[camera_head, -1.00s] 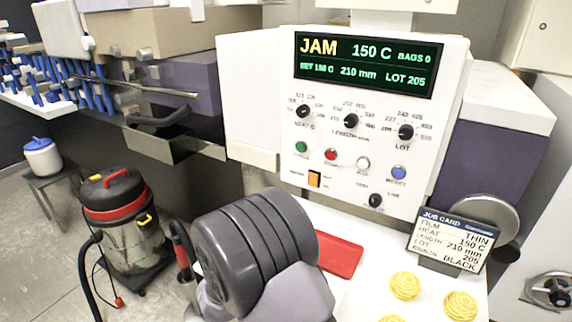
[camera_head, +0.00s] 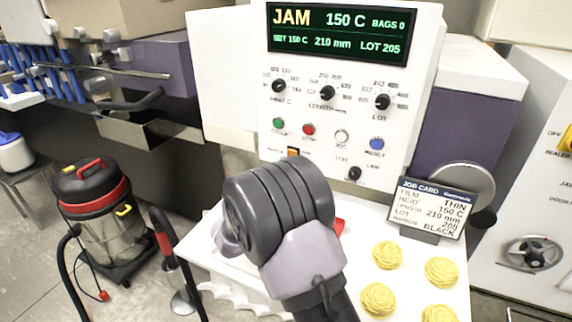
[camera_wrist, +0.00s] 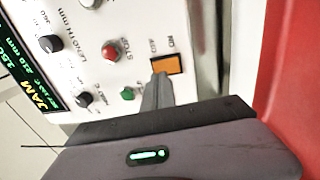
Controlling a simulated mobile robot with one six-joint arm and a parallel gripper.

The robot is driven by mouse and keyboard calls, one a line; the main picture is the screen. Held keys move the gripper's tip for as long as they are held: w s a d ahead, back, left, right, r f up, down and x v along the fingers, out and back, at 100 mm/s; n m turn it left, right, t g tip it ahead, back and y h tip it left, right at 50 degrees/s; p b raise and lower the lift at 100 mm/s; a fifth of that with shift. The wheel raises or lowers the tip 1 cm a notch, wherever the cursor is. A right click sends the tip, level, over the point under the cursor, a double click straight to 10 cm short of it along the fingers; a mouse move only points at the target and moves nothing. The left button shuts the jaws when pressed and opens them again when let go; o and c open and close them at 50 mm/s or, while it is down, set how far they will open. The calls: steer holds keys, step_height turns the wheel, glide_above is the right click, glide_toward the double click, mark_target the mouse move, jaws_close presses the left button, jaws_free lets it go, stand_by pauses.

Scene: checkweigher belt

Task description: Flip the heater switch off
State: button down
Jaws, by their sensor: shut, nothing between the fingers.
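The orange rocker switch (camera_head: 293,152) sits in a dark frame at the lower left of the white control panel (camera_head: 232,100). Its lower part is hidden behind my arm in the head view. In the wrist view the switch (camera_wrist: 170,65) lies right of centre, with small lettering beside it too blurred to read surely. My gripper (camera_wrist: 159,80) is shut and empty, its narrow fingertips at the switch's lower left edge. I cannot tell whether they touch it. In the head view my arm hides the fingertips.
The green button (camera_wrist: 127,93) and red button (camera_wrist: 110,50) are close to the fingers. The display (camera_head: 340,32) reads JAM, 150 C. A red object (camera_head: 340,226) lies behind my arm.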

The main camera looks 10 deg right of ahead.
mark_target(291, 152)
steer(key=shift+b+x, duration=0.35)
steer(key=shift+x, duration=1.1)
steer(key=shift+r, duration=0.15)
steer(key=p, duration=0.2)
steer(key=r+p, duration=0.1)
steer(key=p, duration=0.2)
steer(key=shift+w+d+r+g+y, duration=0.2)
steer(key=shift+r+g+y, duration=0.1)
steer(key=shift+g, duration=0.1)
steer(key=shift+f+b, duration=0.35)
steer(key=shift+f, duration=0.1)
